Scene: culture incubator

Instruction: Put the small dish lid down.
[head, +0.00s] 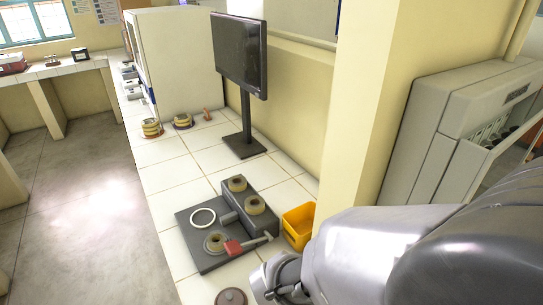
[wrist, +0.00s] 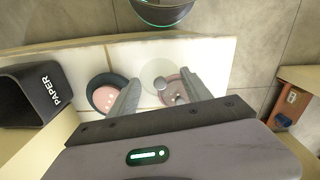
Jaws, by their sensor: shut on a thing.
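The small dish lid looks like a pale, translucent disc (wrist: 159,66) in the wrist view. It sits between the fingertips of my gripper (wrist: 161,77), which is shut on it. Below and partly behind it is a pinkish round piece (wrist: 170,93) with a small knob, on the white tiled counter (wrist: 215,57). I cannot tell how high the lid is above the counter. In the head view only part of my gripper shows at the bottom edge, and I cannot make out the lid there.
A dark bowl with pink contents (wrist: 106,95) stands left of the fingers. A black paper bin (wrist: 38,92) is farther left. In the head view, a dark board (head: 196,262) carries round pieces and a red-handled tool (head: 240,246). A yellow box (head: 298,226) and monitor (head: 240,60) stand nearby.

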